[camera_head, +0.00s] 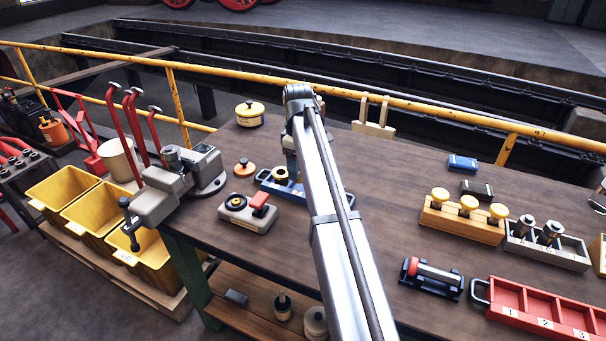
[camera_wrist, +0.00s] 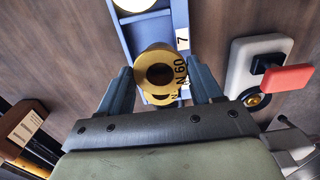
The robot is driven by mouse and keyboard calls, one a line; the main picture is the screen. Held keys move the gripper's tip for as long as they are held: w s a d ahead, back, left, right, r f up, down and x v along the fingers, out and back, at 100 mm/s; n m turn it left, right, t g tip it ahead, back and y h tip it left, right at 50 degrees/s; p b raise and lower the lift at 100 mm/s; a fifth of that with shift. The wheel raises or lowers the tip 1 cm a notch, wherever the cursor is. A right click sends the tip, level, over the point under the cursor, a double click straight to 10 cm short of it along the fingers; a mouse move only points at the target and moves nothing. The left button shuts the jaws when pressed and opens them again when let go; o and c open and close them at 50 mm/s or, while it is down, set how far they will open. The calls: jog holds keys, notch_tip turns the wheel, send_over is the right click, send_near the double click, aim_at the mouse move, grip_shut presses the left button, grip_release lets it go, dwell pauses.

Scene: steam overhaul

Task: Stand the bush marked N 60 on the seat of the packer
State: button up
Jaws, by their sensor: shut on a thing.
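The brass-yellow bush marked N 60 (camera_wrist: 160,66) is between the two fingers of my gripper (camera_wrist: 161,78) in the wrist view, with its dark bore facing the camera. My gripper is shut on it. A second yellow rim with lettering shows just below it, partly hidden; I cannot tell whether it is the same piece. Behind is a blue tray (camera_wrist: 125,35) with a label 7. In the head view my arm hides part of the blue tray (camera_head: 292,190). A grey unit with a black ring and red block (camera_head: 247,212), perhaps the packer, stands left of my arm; the wrist view shows it at right (camera_wrist: 243,55).
A vice (camera_head: 165,195) stands on the left bench edge. An orange knob-like piece (camera_head: 245,167) and a yellow tin (camera_head: 249,113) stand behind the grey unit. A wooden rack (camera_head: 460,225), a grey rack (camera_head: 545,250) and a red tray (camera_head: 540,310) are at right.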

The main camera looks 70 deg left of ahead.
jog(key=s+d+r, duration=0.1)
jog(key=s+r, duration=0.2)
jog(key=s, duration=0.7)
jog(key=s+d+r, duration=0.2)
jog(key=s+r, duration=0.1)
jog(key=s, duration=0.6)
jog(key=shift+s+a+f, duration=0.1)
jog(key=shift+a+f, duration=0.05)
jog(key=shift+f, duration=2.25)
jog(key=shift+f, duration=1.05)
jog(key=o, duration=1.3)
jog(key=shift+o, duration=0.2)
jog(key=shift+r, duration=0.1)
notch_tip(320, 180, up, 9)
